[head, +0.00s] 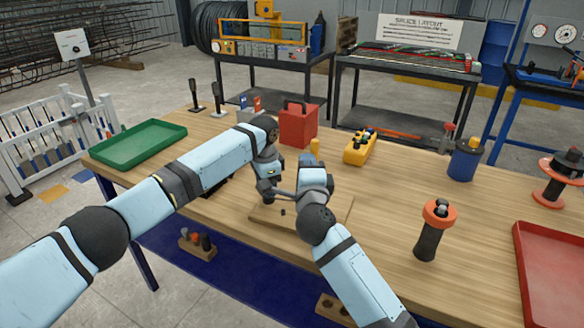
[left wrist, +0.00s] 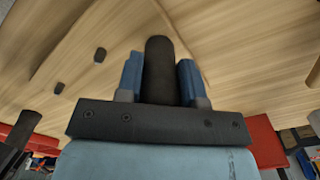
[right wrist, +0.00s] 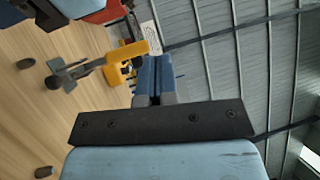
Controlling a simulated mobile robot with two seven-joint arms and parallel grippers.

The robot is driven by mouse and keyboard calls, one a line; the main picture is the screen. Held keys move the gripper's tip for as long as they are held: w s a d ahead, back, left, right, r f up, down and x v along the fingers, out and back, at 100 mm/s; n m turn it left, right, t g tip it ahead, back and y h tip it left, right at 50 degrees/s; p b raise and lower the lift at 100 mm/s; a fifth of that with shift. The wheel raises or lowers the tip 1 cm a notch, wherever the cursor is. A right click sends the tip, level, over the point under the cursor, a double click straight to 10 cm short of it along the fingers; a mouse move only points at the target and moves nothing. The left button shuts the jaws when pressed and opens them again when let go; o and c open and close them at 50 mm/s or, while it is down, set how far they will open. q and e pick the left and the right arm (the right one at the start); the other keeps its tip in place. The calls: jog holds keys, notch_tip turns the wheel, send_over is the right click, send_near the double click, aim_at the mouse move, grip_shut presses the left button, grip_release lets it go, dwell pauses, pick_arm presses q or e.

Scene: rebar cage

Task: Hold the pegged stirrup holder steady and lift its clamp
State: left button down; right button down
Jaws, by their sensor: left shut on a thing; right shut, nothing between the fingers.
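The holder's wooden board (head: 340,208) lies on the workbench, partly hidden under my arms in the head view. Its short dark pegs (left wrist: 100,55) also show in the right wrist view (right wrist: 25,63). My left gripper (head: 268,190) is over the board's left part. In the left wrist view its blue fingers are shut around a thick dark upright post (left wrist: 160,62). The clamp, with a yellow handle (right wrist: 125,54) and grey metal end (right wrist: 66,77), stands above the board. My right gripper (right wrist: 154,78) is shut and empty, close beside the yellow handle; contact is not clear.
A green tray (head: 140,144), red box (head: 297,127) and yellow block (head: 360,147) stand on the bench. An orange-topped black tool (head: 433,230) and a red tray (head: 552,262) are at the right. Bare bench lies between the board and that tool.

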jog(key=s+a+r+n+g+y, duration=0.35)
jog(key=a+r+n+y, duration=0.3)
jog(key=n+y, duration=0.3)
jog(key=s+a+r+n+g+y, duration=0.2)
jog(key=s+a+r+n+y, duration=0.2)
jog(key=a+r+n+y, duration=0.45)
jog(key=s+a+f+n+g+h, duration=0.1)
jog(key=s+a+f+n+g, duration=0.1)
jog(key=s+n+g, duration=0.5)
jog(key=a+f+n+g+h, duration=0.15)
jog(key=n+g, duration=0.35)
jog(key=n, duration=0.6)
jog(key=w+d+f+m+t+h, duration=0.1)
jog(key=w+d+f+t+h, duration=0.2)
jog(key=d+h, duration=0.6)
jog(key=w+d+f+m+t+h, duration=0.1)
jog(key=w+d+f+t+h, duration=0.2)
jog(key=w+d+h, duration=0.5)
jog(key=shift+d+f+m+h, duration=0.3)
jog(key=shift+d+f+h, duration=0.25)
jog(key=shift+f+h, duration=0.15)
jog(key=shift+w+t, duration=0.1)
jog(key=shift+t, duration=0.15)
